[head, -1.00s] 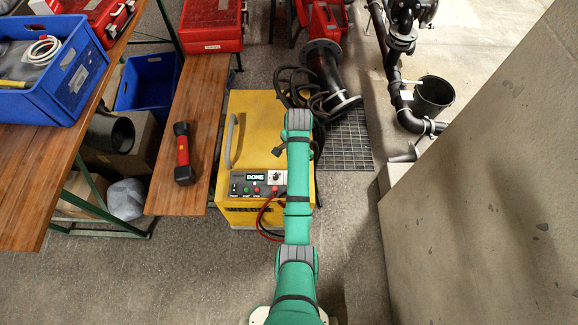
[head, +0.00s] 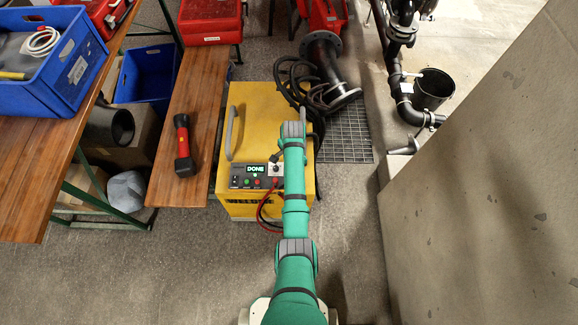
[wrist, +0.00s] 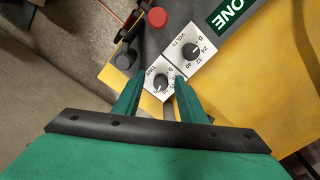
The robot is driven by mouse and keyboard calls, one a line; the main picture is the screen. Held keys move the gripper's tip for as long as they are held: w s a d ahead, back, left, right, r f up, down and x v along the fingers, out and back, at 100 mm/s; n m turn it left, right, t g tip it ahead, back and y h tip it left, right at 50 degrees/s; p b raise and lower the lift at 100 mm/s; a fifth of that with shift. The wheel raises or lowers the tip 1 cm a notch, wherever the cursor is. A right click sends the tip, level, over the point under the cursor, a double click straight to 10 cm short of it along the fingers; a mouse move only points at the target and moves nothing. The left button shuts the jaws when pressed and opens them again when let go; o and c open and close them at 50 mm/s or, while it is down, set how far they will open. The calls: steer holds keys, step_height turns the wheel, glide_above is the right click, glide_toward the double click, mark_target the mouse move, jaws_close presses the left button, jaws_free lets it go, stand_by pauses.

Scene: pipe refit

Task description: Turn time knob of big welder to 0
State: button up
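The big welder (head: 255,115) is a yellow box with a dark front panel, a lit DONE display (head: 255,169) and a grey handle. In the wrist view, the time knob (wrist: 161,81) is a small black knob on a white plate labelled TIME. Its exact pointer setting is too small to read. The similar volts knob (wrist: 194,50) sits on the plate beside it. My gripper (wrist: 160,83) is open, with its two green fingers on either side of the time knob and visible gaps. Contact with the panel cannot be judged. In the head view my arm partly covers the panel.
Red and black sockets (wrist: 125,59) with cables lie close to the knobs. A concrete wall (head: 490,190) rises at right. Black hoses (head: 305,85) lie behind the welder.

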steer(key=shift+d, duration=0.2)
steer(key=shift+w, duration=0.15)
jaws_close()
steer(key=shift+w+d+f, duration=0.1)
steer(key=shift+w, duration=0.15)
